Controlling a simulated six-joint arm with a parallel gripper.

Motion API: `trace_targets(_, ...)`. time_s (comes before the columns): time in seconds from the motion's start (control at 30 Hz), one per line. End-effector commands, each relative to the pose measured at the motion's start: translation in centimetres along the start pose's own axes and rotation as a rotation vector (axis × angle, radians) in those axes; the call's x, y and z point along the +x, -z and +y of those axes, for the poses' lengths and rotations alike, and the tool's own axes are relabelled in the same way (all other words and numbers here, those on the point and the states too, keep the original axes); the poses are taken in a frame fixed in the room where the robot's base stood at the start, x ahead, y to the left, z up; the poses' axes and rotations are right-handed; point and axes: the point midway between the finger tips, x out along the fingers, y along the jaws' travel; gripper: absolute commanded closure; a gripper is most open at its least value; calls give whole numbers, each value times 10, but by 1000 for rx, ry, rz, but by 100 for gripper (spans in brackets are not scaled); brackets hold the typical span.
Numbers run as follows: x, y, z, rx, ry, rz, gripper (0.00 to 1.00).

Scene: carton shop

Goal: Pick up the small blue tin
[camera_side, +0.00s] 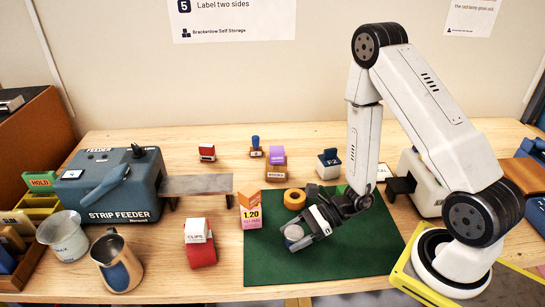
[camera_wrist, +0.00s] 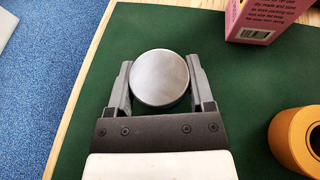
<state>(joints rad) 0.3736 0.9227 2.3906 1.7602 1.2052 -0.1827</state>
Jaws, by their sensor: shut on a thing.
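A small round tin with a plain silver-grey top (camera_wrist: 160,78) sits between the two fingers of my gripper (camera_wrist: 158,82) in the wrist view. The fingers touch it on both sides. In the side view the tin (camera_side: 294,232) shows near the middle of the green mat (camera_side: 350,262), partly hidden by my gripper (camera_side: 297,240). Its side wall is mostly hidden, so I can barely make out its colour. I cannot tell whether it rests on the mat or is just above it.
An orange tape roll (camera_side: 294,199) lies behind the tin. A pink and orange price box (camera_side: 250,212) stands at the mat's left edge, beside a red clips box (camera_side: 200,248). Several stamps stand farther back. The mat's front and right are clear.

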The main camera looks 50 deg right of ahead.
Motion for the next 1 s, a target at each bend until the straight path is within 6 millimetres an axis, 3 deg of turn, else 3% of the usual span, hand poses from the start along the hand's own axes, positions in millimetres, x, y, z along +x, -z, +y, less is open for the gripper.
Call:
trace_targets(0.7,-26,-63,0,-4,0,0,93)
trace_targets(1.0,-34,-82,0,-2,0,0,93)
